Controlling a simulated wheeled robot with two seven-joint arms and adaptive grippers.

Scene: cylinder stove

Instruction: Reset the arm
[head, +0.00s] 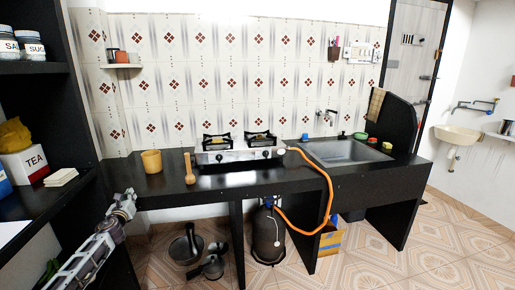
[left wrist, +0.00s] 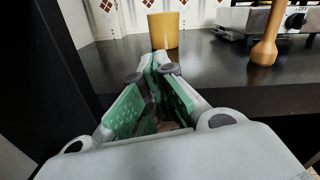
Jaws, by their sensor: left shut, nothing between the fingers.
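My left gripper (head: 129,196) is at the lower left of the head view, in front of the counter's left end. In the left wrist view its green-padded fingers (left wrist: 160,62) meet at the tips, shut and empty. They point toward a yellow-orange cup (left wrist: 163,30), apart from it. The cup (head: 151,161) stands upright on the black counter (head: 225,181), with a wooden pestle-like object (head: 189,169) to its right. The two-burner stove (head: 237,150) stands further right. My right gripper is in neither view.
A dark shelf unit with a tea box (head: 27,164) borders my left arm. An orange hose (head: 328,190) runs from the stove to the gas cylinder (head: 268,234) under the counter. Dark pans (head: 186,246) lie on the floor. A sink (head: 345,152) is at the right.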

